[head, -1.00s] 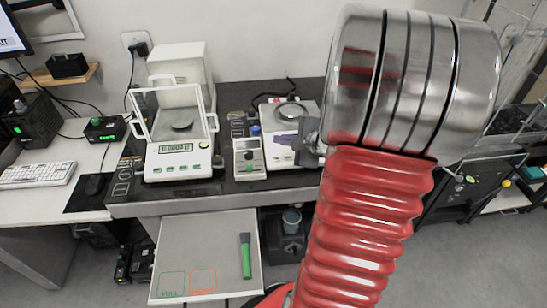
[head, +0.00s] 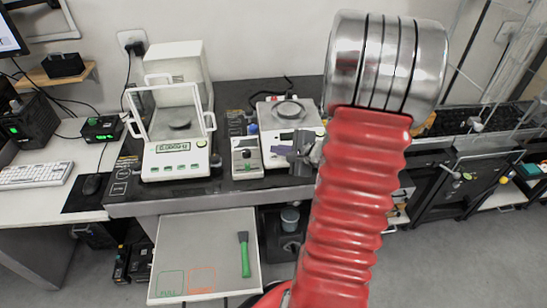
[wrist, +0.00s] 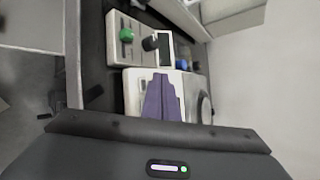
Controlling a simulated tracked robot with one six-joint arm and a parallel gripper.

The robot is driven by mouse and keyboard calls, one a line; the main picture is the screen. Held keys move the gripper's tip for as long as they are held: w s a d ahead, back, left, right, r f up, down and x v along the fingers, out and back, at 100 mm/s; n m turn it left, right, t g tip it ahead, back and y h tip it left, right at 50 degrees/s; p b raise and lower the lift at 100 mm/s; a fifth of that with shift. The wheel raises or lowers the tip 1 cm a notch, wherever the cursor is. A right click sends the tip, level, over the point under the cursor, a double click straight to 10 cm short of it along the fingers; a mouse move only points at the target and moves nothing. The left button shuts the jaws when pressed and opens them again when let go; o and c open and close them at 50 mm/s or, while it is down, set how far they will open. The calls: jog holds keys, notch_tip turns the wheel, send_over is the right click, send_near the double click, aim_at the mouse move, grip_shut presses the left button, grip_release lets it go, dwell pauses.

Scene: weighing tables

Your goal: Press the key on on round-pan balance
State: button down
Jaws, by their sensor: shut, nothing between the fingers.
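The round-pan balance (head: 267,115) is a white box with a round metal pan (head: 289,109), standing on the dark bench right of centre in the head view. In the wrist view its white body (wrist: 131,92) shows beneath my fingers, with the pan's edge (wrist: 205,108) to the right. My gripper (head: 288,146) is shut and empty, its purple-grey fingers over the front part of the balance; they also show in the wrist view (wrist: 161,82). The fingers cover much of the front panel, so the on key cannot be made out. Contact cannot be told.
A small box with knobs (head: 246,157) stands close left of the balance. Further left is a balance with a glass draft shield (head: 176,160). A pulled-out shelf (head: 205,245) below holds a green-handled tool (head: 244,256). A wall stands behind the bench.

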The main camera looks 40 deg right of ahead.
jog(key=shift+w+d+f, duration=0.1)
jog(key=shift+w+f, duration=0.05)
jog(key=shift+f, duration=0.35)
jog(key=shift+w+d+f, duration=0.1)
jog(key=shift+f, duration=0.35)
jog(key=shift+f, duration=0.15)
dwell(1.3)
jog(key=shift+f, duration=0.2)
jog(key=shift+w+f, duration=0.15)
jog(key=shift+f, duration=0.2)
dwell(0.9)
jog(key=shift+r, duration=0.1)
jog(key=shift+s+r, duration=0.2)
jog(key=shift+r, duration=0.5)
jog(key=r, duration=0.3)
jog(key=s+a+r, duration=0.1)
jog(key=shift+s+r, duration=0.1)
jog(key=shift+r, duration=0.25)
dwell(0.4)
